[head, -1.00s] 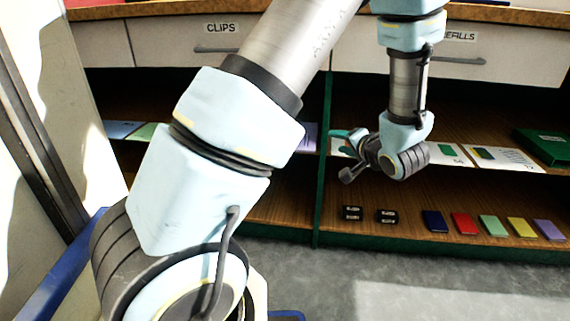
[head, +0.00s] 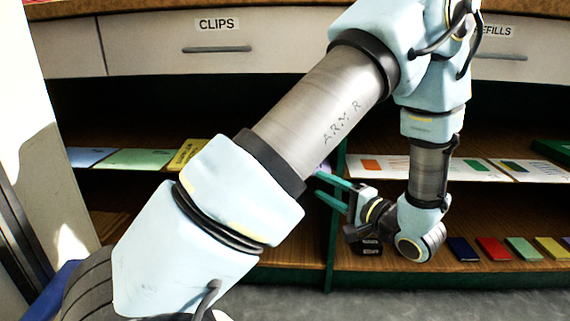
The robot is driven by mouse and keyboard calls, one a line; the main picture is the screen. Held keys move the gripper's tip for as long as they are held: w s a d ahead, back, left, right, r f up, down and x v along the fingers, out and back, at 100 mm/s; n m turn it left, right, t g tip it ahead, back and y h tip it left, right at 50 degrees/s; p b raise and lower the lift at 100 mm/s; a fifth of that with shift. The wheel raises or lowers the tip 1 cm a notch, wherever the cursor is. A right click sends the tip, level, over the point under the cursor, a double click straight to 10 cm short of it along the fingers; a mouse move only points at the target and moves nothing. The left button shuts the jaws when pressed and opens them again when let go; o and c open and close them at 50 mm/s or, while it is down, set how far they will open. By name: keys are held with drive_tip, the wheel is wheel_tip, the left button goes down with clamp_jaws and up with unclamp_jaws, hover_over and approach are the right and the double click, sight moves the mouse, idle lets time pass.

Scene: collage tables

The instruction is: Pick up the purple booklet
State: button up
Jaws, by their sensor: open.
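A small purple edge (head: 323,168), likely the purple booklet, shows on the upper shelf at the end of the row of blue, green and yellow booklets. My arm hides most of it. My gripper (head: 318,185) points left, with its two teal fingers apart and nothing seen between them. Its fingertips appear close to the purple edge and partly behind my arm. I cannot tell the depth between them or whether they touch.
Blue (head: 90,156), green (head: 140,159) and yellow (head: 186,154) booklets lie left on the upper shelf. A green upright divider (head: 333,245) stands near my gripper. Several small coloured items, including a red one (head: 493,248), lie on the lower shelf. Drawers (head: 217,48) run above.

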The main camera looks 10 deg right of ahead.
drive_tip(key=b+x, duration=0.5)
drive_tip(key=x, duration=0.4)
drive_tip(key=shift+w, duration=0.25)
clamp_jaws()
idle(1.2)
